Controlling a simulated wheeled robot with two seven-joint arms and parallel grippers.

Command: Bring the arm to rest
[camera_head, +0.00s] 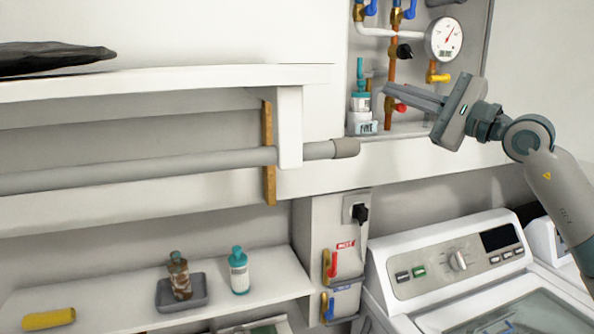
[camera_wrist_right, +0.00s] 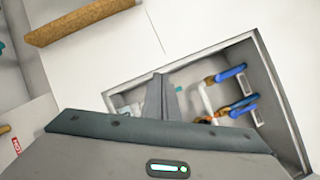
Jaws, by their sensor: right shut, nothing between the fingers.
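My right gripper (camera_head: 388,91) comes in from the right in the head view, raised in front of the recessed wall box with pipes. Its fingers are shut, point left and hold nothing. In the right wrist view the shut fingers (camera_wrist_right: 159,92) stand in front of the same box (camera_wrist_right: 253,42). A teal-capped bottle (camera_head: 361,92) stands in the box beside the fingertips in the head view; I cannot tell how far apart they are. My left gripper does not show.
A pressure gauge (camera_head: 444,39) and a red-handled valve (camera_head: 395,106) are close around the right gripper. A grey rail (camera_head: 130,168) runs along the wall at left. Below are a shelf (camera_head: 110,300) with bottles and a washing machine (camera_head: 391,262).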

